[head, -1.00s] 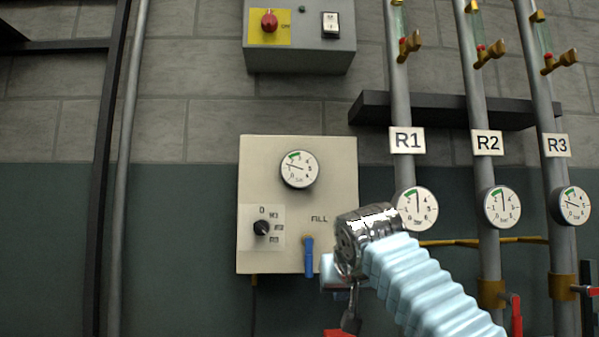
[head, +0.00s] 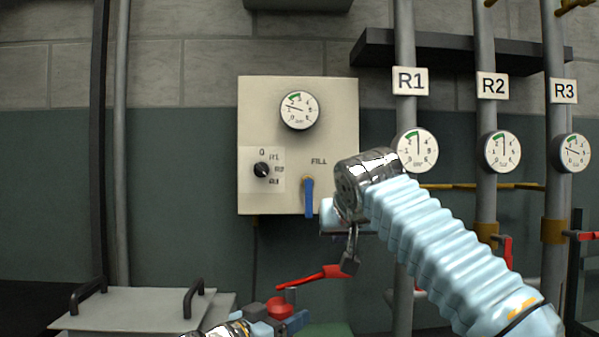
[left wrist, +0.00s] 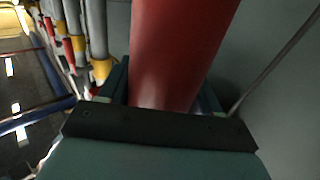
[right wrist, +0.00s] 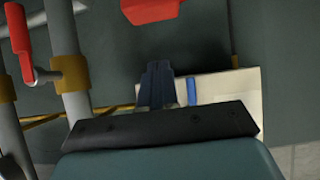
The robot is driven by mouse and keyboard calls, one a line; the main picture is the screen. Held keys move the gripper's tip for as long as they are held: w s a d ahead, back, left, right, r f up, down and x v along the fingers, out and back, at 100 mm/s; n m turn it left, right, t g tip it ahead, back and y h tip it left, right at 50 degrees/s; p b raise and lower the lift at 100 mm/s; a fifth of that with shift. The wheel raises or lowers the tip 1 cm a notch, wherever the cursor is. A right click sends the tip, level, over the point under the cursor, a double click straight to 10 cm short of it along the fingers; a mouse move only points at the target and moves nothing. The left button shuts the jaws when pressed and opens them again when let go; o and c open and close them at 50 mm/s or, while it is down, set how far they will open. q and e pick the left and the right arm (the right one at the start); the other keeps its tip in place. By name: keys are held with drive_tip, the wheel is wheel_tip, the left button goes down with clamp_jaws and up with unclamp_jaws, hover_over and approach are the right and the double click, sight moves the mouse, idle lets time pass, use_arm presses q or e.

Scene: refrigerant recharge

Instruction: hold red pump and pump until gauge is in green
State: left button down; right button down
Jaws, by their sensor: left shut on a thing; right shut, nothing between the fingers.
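The red pump (head: 279,309) is low in the head view, with its red lever (head: 310,277) rising to the right. My left gripper (head: 290,322) is shut on the pump; the left wrist view shows the red cylinder (left wrist: 178,50) between its fingers. My right gripper (head: 349,263) is shut and empty, just beside the lever's right end. In the right wrist view, a red piece (right wrist: 150,10) lies beyond the shut fingers (right wrist: 158,75); contact cannot be told. The panel gauge (head: 299,110) has its needle left of the green band.
The fill panel (head: 330,120) has a selector knob (head: 262,169) and a blue FILL handle (head: 309,196). Pipes R1, R2 and R3 with gauges and red valve handles stand at right. A grey lidded box (head: 135,310) with handles is at lower left.

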sight(338, 273)
drive_tip(key=shift+f, duration=1.7)
drive_tip(key=shift+f, duration=0.1)
idle(0.6)
drive_tip(key=shift+a+f, duration=0.15)
drive_tip(key=shift+f, duration=1.85)
drive_tip(key=shift+r, duration=4.3)
drive_tip(key=shift+r, duration=0.7)
drive_tip(key=shift+f, duration=2.9)
